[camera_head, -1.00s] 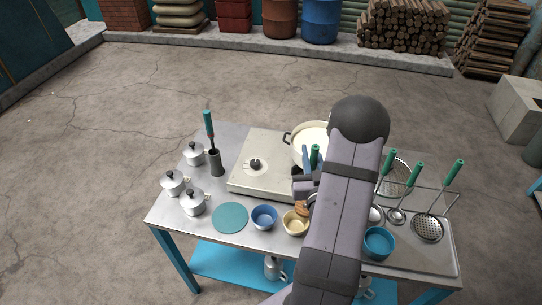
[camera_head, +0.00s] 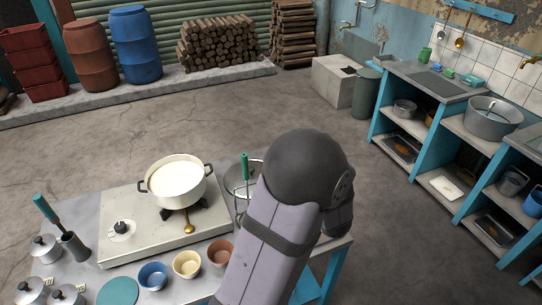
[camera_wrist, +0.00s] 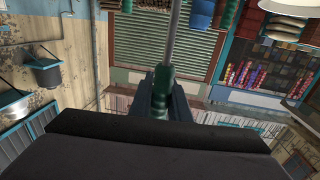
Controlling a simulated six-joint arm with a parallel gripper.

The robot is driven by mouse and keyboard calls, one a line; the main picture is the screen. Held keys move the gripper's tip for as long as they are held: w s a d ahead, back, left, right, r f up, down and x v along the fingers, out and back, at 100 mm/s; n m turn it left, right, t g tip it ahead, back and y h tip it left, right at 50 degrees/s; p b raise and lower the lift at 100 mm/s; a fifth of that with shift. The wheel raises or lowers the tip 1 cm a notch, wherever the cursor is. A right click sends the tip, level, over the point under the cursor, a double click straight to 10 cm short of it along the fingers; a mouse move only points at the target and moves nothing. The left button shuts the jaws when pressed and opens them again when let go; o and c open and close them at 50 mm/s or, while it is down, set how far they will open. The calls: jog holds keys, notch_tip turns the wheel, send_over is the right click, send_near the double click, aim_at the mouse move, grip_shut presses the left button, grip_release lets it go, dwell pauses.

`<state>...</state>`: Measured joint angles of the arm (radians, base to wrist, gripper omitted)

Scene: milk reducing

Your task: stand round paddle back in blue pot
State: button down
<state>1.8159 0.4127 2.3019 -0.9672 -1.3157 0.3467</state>
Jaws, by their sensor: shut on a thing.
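My gripper (camera_wrist: 160,95) is shut on a green handle (camera_wrist: 162,80) in the wrist view. A thin metal shaft runs up from the handle and leaves the top of the picture, so the tool's head is hidden and I cannot tell if it is round. In the head view my gripper and the tool are hidden behind my arm. A small blue cup (camera_head: 153,276) stands at the table's front. I cannot tell which is the task's blue pot.
A cream pot (camera_head: 178,182) of white liquid stands on the stove (camera_head: 110,222). Another green handle (camera_head: 245,167) stands beside my arm. Open floor (camera_head: 395,225) lies between table and shelves.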

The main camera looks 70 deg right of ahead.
jog(key=w+a+f+n+t+y, duration=0.3)
jog(key=w+a+n+t+y, duration=0.3)
jog(key=y, duration=0.4)
jog(key=shift+w+a+f+n+y, duration=0.3)
jog(key=shift+w+a+n, duration=0.2)
jog(key=shift+a+n, duration=0.5)
jog(key=shift+f, duration=0.2)
notch_tip(320, 180, down, 10)
jog(key=b, duration=0.7)
jog(key=shift+r+b, duration=0.2)
jog(key=shift+b, duration=0.2)
jog(key=c, duration=1.6)
grip_release()
